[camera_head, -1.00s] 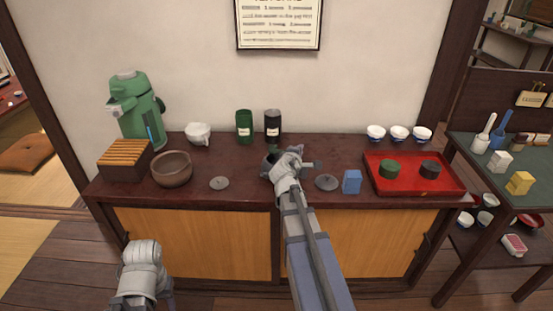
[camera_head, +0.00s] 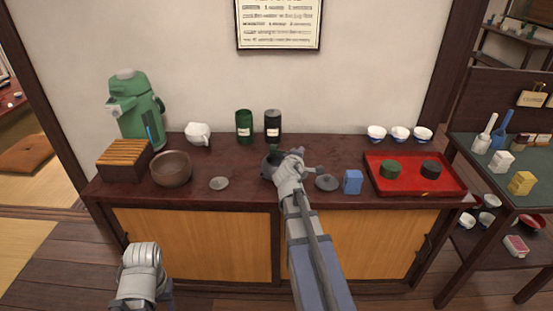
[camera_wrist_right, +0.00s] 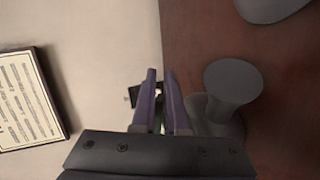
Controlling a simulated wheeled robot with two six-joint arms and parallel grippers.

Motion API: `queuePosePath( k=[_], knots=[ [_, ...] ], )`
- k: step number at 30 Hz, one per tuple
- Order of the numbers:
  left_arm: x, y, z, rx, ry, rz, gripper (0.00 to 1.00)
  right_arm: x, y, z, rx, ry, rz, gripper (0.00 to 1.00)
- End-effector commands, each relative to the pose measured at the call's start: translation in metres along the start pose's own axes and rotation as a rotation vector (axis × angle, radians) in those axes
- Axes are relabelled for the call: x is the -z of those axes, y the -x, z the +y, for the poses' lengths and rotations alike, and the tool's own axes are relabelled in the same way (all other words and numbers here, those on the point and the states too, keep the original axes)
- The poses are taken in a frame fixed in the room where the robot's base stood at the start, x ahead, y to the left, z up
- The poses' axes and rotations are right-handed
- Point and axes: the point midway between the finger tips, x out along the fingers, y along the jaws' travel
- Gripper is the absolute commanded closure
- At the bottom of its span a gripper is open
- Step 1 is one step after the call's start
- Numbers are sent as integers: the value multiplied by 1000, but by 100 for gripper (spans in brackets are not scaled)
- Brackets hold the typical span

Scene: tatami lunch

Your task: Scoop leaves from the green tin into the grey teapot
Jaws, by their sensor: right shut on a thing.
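The green tin (camera_head: 244,127) stands upright at the back of the counter, to the left of a black tin (camera_head: 273,127). The grey teapot (camera_head: 268,166) sits in front of them, partly hidden by my right gripper (camera_head: 287,158). In the right wrist view the teapot's flared handle (camera_wrist_right: 232,82) shows beside my right gripper (camera_wrist_right: 161,72). That gripper is above the teapot, its fingers close together on a small thing that I cannot make out. The tins' contents are not visible. My left gripper is not clearly visible; only my left arm shows at lower left.
A dark lid (camera_head: 327,183) and a blue block (camera_head: 352,182) lie right of the teapot. A red tray (camera_head: 410,184) holds a green lid (camera_head: 390,169) and a dark lid (camera_head: 430,169). A brown bowl (camera_head: 172,169) and grey lid (camera_head: 219,184) are at left.

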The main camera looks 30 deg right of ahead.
Motion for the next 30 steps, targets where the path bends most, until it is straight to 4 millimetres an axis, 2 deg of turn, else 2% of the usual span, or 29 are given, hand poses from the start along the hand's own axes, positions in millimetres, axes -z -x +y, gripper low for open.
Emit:
queuePosePath(
  k=[30],
  knots=[
    [0,-4,0,0,0,0,51,0,0,-2,-2,-131,42,100]
  ],
)
